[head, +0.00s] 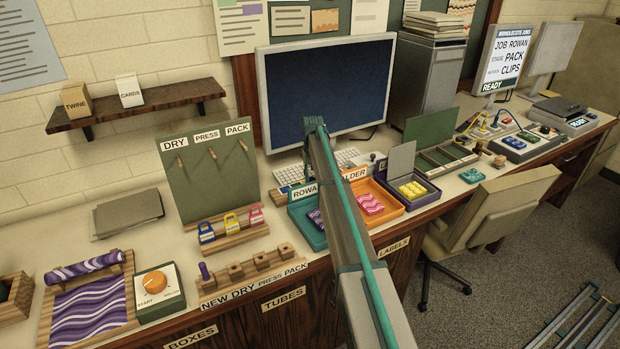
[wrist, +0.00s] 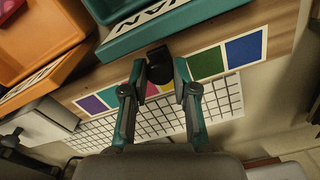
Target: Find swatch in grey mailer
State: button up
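A short stack of grey, flat mailers or folders (head: 128,213) lies on the desk at the left in the head view. No opening or swatch shows in it. My arm crosses the middle of the head view and hides part of the trays. In the wrist view my gripper (wrist: 160,68) has its fingers apart above the desk. A small black thing (wrist: 159,65) shows between the tips; I see no clear contact.
Below the gripper are a white keyboard (wrist: 218,98) and a colour strip (wrist: 243,50). A monitor (head: 325,90) stands behind. A green board (head: 207,170) stands near the mailers. Wooden stands, a purple marbling tray (head: 130,290) and a chair (head: 500,205) surround the working area.

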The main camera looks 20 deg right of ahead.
aim_at(312, 179)
jog(key=o, duration=0.4)
jog(key=shift+o, duration=0.2)
jog(key=shift+r, duration=0.1)
notch_tip(312, 179, up, 12)
dwell(0.5)
